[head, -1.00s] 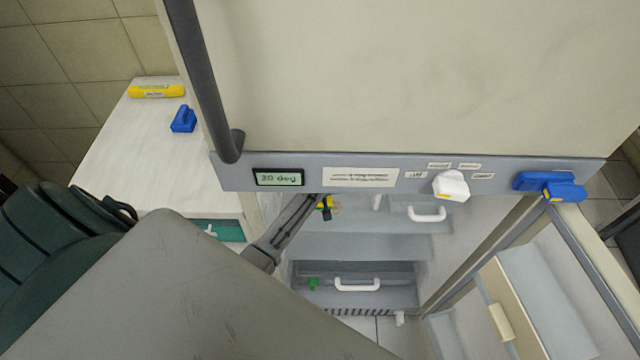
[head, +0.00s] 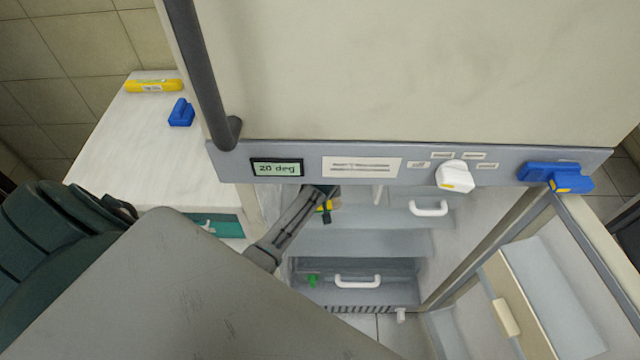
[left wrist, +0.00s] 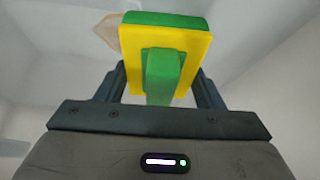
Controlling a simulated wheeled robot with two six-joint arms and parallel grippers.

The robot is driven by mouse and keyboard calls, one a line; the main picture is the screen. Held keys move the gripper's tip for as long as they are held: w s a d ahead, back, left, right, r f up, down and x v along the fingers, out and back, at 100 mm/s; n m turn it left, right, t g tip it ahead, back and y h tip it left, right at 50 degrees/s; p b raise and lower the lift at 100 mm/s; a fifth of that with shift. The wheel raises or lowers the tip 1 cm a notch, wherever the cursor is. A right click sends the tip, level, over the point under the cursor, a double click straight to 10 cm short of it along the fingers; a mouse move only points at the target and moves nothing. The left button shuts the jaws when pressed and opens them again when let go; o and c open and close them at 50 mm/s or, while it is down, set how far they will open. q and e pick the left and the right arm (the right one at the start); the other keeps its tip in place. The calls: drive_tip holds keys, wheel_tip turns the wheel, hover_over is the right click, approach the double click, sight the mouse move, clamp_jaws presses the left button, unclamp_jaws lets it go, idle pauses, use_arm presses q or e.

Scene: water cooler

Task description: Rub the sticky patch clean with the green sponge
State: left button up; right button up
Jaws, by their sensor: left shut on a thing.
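My left gripper (left wrist: 160,88) is shut on the green handle of the sponge (left wrist: 166,50), which has a yellow plate and a green pad on the far side. In the head view my left arm reaches into the open lower compartment of the cooler, where a bit of the yellow of the sponge (head: 320,208) shows beside the gripper (head: 325,214). A pale orange patch (left wrist: 106,31) shows on the white surface behind the sponge, at its left edge in the left wrist view. The sponge hides part of it; contact cannot be told. My right gripper is not in view.
The cooler's front panel (head: 226,167) overhangs the compartment, with a display (head: 277,168), a white knob (head: 454,176) and a blue piece (head: 556,177). An open door (head: 567,262) stands at right. Drawers with white handles (head: 358,281) lie below. A counter (head: 125,150) is at left.

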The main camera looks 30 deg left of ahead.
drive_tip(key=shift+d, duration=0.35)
use_arm(q)
drive_tip(key=shift+f, duration=0.2)
idle(0.4)
drive_tip(key=shift+f, duration=0.1)
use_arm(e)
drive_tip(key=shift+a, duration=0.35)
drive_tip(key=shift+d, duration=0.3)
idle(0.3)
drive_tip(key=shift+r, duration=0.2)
use_arm(q)
drive_tip(key=shift+f+p, duration=0.1)
drive_tip(key=shift+p, duration=0.2)
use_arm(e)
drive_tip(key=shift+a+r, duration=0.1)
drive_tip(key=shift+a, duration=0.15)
use_arm(q)
drive_tip(key=shift+f, duration=0.1)
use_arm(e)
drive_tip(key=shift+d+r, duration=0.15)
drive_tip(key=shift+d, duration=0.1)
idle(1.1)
use_arm(q)
drive_tip(key=shift+s+p, duration=0.15)
drive_tip(key=shift+p, duration=0.15)
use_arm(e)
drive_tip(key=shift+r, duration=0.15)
